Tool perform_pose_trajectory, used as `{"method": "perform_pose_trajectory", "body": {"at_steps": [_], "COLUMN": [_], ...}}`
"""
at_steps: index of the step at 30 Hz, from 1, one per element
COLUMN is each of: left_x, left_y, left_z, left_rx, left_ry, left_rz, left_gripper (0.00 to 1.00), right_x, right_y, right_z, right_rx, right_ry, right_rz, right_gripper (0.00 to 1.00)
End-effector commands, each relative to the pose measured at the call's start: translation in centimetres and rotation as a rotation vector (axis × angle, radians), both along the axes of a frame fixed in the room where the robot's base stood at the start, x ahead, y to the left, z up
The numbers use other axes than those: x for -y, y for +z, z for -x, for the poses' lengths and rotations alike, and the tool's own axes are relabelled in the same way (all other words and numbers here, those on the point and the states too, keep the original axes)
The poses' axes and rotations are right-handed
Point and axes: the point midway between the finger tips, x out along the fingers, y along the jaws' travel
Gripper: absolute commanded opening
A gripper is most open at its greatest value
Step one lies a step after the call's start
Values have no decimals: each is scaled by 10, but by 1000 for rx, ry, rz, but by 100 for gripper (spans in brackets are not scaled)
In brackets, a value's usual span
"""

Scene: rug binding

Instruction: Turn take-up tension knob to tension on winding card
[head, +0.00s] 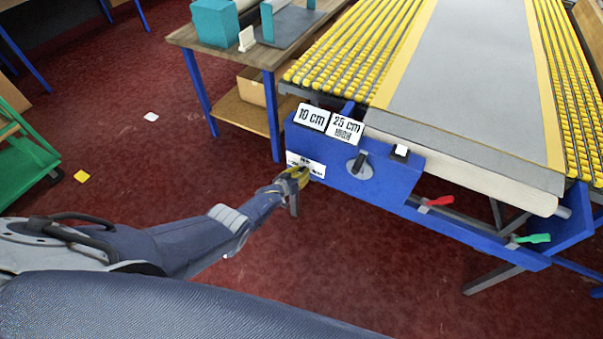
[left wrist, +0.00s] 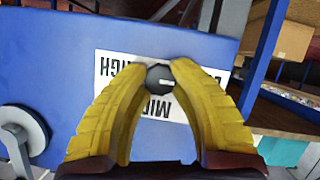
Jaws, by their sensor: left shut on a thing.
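The take-up tension knob (left wrist: 158,77) is small and dark with a white mark. In the left wrist view its mark points right, toward the end of the label away from HIGH. My left gripper (head: 297,178) is shut on the knob, its yellow fingers on both sides of it in the left wrist view (left wrist: 160,80). The white label (head: 310,167) behind reads HIGH and MID upside down in the left wrist view (left wrist: 112,70); its right-hand word is partly hidden. Two cards, 10 cm (head: 313,117) and 25 cm (head: 345,127), stand on the blue panel (head: 395,185). My right gripper is not in view.
A grey crank disc (head: 359,166) with a dark handle sits right of the label. Red (head: 438,202) and green (head: 532,238) levers are on the blue rail further right. A wooden side table (head: 222,47) stands behind. Red floor lies open in front.

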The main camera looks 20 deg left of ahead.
Motion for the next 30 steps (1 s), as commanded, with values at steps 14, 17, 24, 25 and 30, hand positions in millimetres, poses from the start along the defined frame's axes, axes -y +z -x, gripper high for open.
{"method": "perform_pose_trajectory", "body": {"at_steps": [14, 17, 24, 25, 30], "left_x": [2, 2, 2, 2, 3], "left_y": [1, 1, 1, 1, 1], "left_z": [-1, -1, -1, -1, -1], "left_rx": [27, 38, 62, 64, 78], "left_ry": [2, 3, 3, 4, 3], "left_rz": [-154, -226, -384, -400, -489], "left_gripper": [0, 0, 0, 0, 0], "right_x": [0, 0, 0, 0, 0], "right_y": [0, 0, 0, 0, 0], "right_z": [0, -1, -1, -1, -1], "right_rx": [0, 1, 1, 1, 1], "right_ry": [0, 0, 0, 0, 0], "right_rz": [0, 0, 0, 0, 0], "right_gripper": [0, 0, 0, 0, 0]}}
